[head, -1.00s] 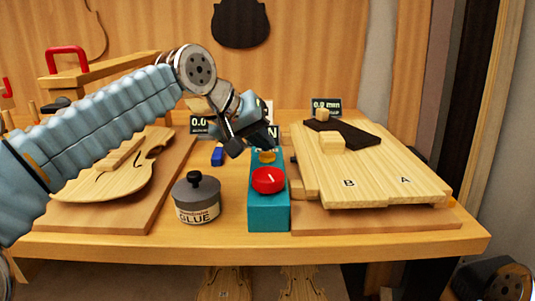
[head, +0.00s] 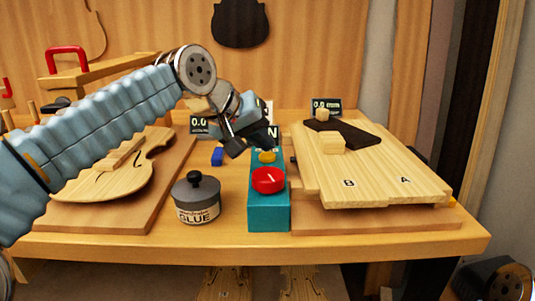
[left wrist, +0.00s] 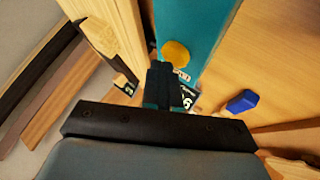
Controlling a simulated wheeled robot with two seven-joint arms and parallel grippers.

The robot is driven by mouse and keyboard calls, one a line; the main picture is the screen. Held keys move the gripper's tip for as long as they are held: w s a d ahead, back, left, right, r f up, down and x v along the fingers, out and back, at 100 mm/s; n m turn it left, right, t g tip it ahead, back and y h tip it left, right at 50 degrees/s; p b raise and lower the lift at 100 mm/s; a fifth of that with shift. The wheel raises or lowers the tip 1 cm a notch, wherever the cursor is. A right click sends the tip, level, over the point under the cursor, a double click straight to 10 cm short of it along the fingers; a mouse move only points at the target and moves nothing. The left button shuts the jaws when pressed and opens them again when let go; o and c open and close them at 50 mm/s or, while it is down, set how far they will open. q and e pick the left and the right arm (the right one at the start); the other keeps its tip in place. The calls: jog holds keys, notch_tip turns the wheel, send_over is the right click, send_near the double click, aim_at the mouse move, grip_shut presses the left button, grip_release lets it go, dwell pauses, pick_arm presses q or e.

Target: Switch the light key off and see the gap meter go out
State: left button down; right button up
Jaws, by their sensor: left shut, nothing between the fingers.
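A teal box (head: 269,205) stands mid-bench with a large red knob (head: 268,180) in front and a yellow round button (head: 267,157) behind it. I cannot tell which control is the light key. My left gripper (head: 256,142) is shut and empty, above the box's far part behind the yellow button. The left wrist view shows its dark fingers (left wrist: 162,85) beside the yellow button (left wrist: 176,53); contact cannot be told. A lit display (head: 326,106) reads 0.0 mm at the back right. Another display (head: 199,125) reading 0.0 is partly hidden behind my left arm. My right gripper is not in view.
A glue pot (head: 197,199) stands left of the teal box, with a small blue block (head: 217,156) behind it. A violin plate (head: 120,178) lies at left. Joined boards marked A and B (head: 378,186) lie close to the box's right.

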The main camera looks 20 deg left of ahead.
aim_at(263, 156)
pick_arm(q)
jog(key=shift+f+b, duration=0.3)
jog(key=shift+f, duration=0.15)
jog(key=shift+r+p, duration=0.5)
jog(key=shift+p, duration=0.05)
notch_tip(263, 156, up, 4)
jog(key=p, duration=0.4)
jog(key=shift+r, duration=1)
